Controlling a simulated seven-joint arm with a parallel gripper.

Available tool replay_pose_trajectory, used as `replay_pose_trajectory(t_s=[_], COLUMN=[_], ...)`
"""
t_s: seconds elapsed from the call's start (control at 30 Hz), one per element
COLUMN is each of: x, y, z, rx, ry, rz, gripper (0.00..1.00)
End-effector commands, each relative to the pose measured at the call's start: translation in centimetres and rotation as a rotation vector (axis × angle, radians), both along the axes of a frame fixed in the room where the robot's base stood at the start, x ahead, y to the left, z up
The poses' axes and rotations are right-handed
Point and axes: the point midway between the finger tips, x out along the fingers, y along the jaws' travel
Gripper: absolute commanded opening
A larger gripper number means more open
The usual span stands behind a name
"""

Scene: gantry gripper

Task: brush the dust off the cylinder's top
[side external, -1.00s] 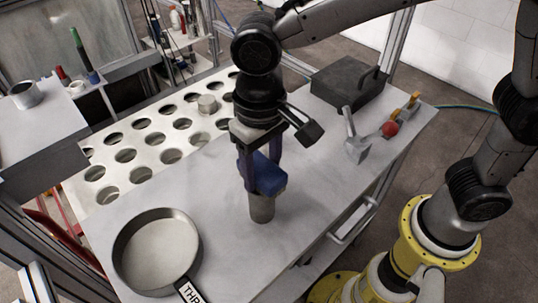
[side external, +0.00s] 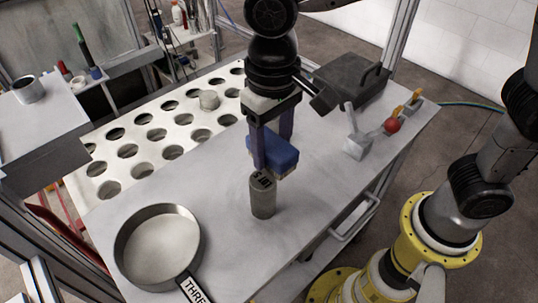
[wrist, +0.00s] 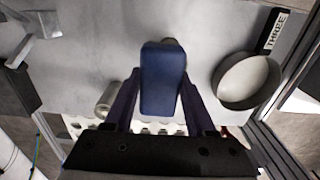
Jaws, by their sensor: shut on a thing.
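The grey cylinder (side external: 263,199) stands upright on the table, with dark marks on its top face. My gripper (side external: 274,160) is shut on a blue block-shaped brush (side external: 281,154). In the side view the brush is above and slightly behind the cylinder, and the cylinder's top shows clear of it. In the wrist view the brush (wrist: 161,80) sits between the fingers (wrist: 160,100) and hides nearly all of what lies beneath. A small sliver past its far end may be the cylinder; I cannot be sure.
A round pan (side external: 158,246) with a labelled handle stands at the front left. A grey metal piece (side external: 356,140), a red ball (side external: 392,126) and a dark box (side external: 350,82) are at the right.

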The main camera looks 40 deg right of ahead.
Motion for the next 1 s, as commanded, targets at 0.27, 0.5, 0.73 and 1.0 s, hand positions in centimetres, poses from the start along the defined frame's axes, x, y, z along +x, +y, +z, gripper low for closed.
replay_pose_trajectory(t_s=[0.27,0.5,0.73,1.0], x=[0.1,0.1,0.0,0.0], y=[0.1,0.1,0.0,0.0], z=[2.7,4.6,4.9,4.9], rx=[0.004,0.003,0.002,0.002], ry=[-0.004,-0.004,-0.002,-0.002], rz=[0.0,0.0,0.0,0.0], gripper=[0.04,0.04,0.04,0.04])
